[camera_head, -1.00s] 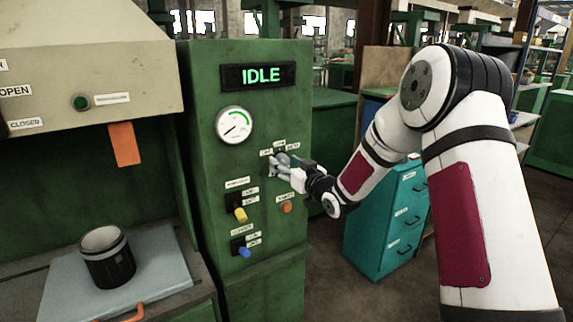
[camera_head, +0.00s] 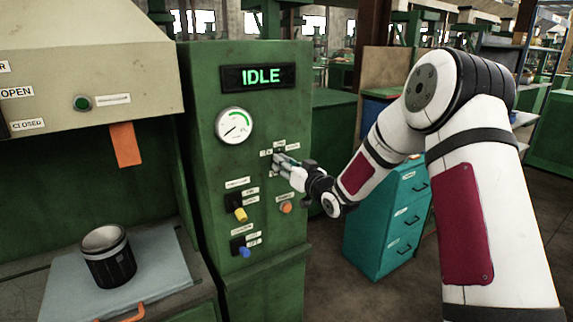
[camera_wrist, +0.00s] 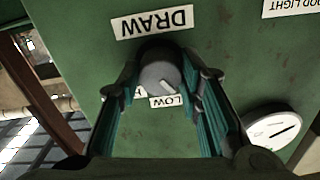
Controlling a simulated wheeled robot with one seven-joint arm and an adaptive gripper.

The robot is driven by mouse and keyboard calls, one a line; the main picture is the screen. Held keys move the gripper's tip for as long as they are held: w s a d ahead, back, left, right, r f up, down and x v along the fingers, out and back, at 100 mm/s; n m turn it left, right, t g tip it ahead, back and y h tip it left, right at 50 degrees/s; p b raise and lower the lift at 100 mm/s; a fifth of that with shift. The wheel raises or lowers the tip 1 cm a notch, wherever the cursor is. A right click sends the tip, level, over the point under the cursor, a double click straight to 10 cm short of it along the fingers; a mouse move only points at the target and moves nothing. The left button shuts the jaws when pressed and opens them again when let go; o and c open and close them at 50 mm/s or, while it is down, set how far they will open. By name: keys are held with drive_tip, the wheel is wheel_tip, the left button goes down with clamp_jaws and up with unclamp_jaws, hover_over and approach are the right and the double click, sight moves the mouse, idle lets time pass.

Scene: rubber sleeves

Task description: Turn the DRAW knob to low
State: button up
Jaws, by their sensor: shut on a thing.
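The DRAW knob (camera_wrist: 158,72) is a round grey knob on the green control panel, beneath an upside-down DRAW label (camera_wrist: 152,21) in the wrist view. Its white pointer mark slants to the lower right, toward the LOW label (camera_wrist: 166,101). A second small label beside LOW is mostly hidden. My gripper (camera_wrist: 165,84) has one finger on each side of the knob and is shut on it. In the head view my gripper (camera_head: 282,162) is at the panel's right part and covers the knob.
The panel has an IDLE display (camera_head: 258,77), a gauge (camera_head: 234,126), yellow (camera_head: 240,214) and blue (camera_head: 245,252) switches and an orange button (camera_head: 286,207) just below my gripper. A dark cup (camera_head: 109,262) stands at left. A teal drawer cabinet (camera_head: 392,215) is behind my arm.

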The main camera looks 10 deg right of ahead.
drive_tip(key=m+p, duration=0.1)
drive_tip(key=m, duration=0.5)
drive_tip(key=shift+m, duration=0.4)
idle(0.4)
drive_tip(key=o, duration=1.2)
drive_tip(key=shift+c, duration=0.2)
drive_tip(key=v, duration=1.2)
